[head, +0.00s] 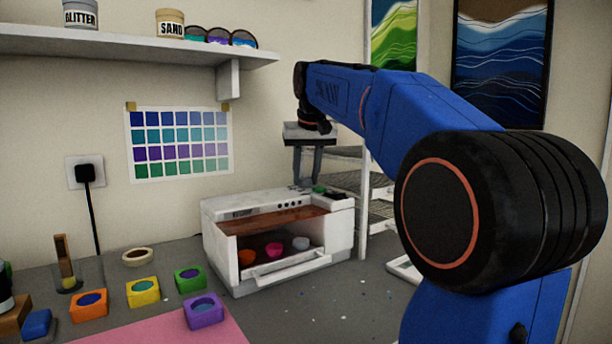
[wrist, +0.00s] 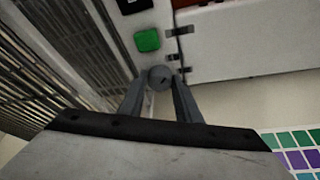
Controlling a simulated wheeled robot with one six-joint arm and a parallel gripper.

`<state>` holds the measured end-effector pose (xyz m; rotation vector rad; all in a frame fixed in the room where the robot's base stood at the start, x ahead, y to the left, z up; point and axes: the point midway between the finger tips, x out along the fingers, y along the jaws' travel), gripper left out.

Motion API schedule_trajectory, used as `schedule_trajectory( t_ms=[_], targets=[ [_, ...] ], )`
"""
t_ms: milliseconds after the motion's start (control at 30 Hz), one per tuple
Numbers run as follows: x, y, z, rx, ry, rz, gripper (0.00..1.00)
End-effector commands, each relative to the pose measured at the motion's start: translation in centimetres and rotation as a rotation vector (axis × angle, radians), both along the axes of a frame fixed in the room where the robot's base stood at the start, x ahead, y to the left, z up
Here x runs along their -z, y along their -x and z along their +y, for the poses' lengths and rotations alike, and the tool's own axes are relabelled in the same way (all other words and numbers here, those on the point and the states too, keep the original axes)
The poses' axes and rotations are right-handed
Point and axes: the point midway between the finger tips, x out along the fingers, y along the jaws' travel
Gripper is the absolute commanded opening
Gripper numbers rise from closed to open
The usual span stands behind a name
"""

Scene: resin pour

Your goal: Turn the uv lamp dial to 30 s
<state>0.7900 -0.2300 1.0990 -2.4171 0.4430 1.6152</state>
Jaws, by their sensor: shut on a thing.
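The UV lamp (head: 222,222) is a white box on the bench with an open front, and small coloured cups sit inside it. Its dial (wrist: 161,78) is a small grey round knob in the wrist view, beside a green button (wrist: 147,40). My gripper (wrist: 160,84) is shut on the dial, with one finger on each side. In the head view my gripper (head: 306,184) points down at the right end of the lamp's top. The dial's scale and its setting cannot be read in either view.
A wire rack (head: 386,207) stands close to the right of the lamp. A shelf (head: 150,45) with jars hangs above left. Orange (head: 88,308), yellow (head: 143,296), green and purple moulds stand on the bench at front left.

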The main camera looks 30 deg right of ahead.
Motion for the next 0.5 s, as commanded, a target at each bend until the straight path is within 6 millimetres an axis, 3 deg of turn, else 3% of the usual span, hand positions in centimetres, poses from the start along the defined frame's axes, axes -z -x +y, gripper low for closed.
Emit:
schedule_trajectory(
  t_ms=[267,500],
  targets=[
    [0.00,-0.06,0.17,0.082,0.000,0.001,0.08],
    [0.03,-0.23,0.37,0.264,0.001,0.001,0.08]
  ],
)
